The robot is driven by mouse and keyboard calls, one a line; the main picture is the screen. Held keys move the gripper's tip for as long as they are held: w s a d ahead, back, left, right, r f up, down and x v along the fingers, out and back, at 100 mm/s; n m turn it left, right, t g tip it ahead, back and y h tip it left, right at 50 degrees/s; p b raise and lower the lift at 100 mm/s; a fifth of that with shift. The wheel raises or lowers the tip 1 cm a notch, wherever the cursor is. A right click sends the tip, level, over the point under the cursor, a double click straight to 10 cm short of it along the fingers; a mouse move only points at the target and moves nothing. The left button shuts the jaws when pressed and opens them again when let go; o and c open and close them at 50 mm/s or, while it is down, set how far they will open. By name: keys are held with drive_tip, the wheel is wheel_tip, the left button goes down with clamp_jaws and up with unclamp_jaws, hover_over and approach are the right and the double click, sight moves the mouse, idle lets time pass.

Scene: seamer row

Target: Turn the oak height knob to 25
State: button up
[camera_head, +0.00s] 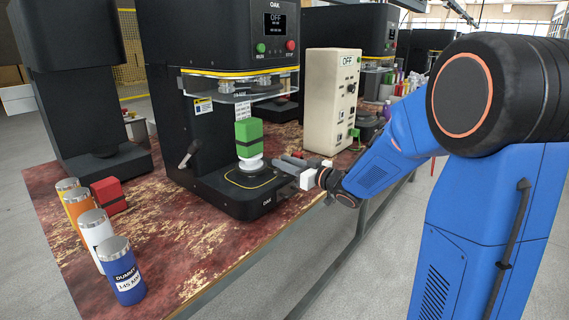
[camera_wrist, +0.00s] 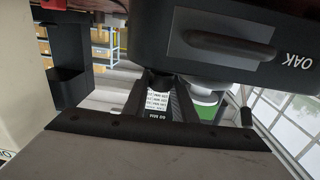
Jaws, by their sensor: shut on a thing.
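The oak machine (camera_head: 180,130) stands on the worn red bench, with "OAK" on its top and base and "OFF" on its screen. My gripper (camera_head: 282,160) reaches in from the right, close above the base's right side. In the wrist view, my gripper (camera_wrist: 163,84) has its two dark fingers shut on a small dark part, which I take for the oak height knob. The fingers cover most of it, and I cannot read any scale or setting. A white text label shows between the fingers.
A green block (camera_head: 249,138) stands on the machine's white round plate (camera_head: 251,163), near my gripper. A cream control box (camera_head: 331,100) with an "OFF" display stands behind my gripper. Several cans, including a blue one (camera_head: 123,272), and a red block (camera_head: 109,195) stand left.

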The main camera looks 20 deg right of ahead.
drive_tip(key=shift+a+m+t+h, duration=0.1)
drive_tip(key=shift+m+t+h, duration=0.6)
drive_tip(key=shift+m+h, duration=0.9)
drive_tip(key=shift+m+t+h, duration=0.7)
drive_tip(key=shift+m+h, duration=0.3)
drive_tip(key=shift+h, duration=1.1)
drive_tip(key=shift+m+h, duration=1.5)
drive_tip(key=shift+h, duration=1.2)
drive_tip(key=o, duration=1)
drive_tip(key=shift+o, duration=0.2)
drive_tip(key=shift+s, duration=0.1)
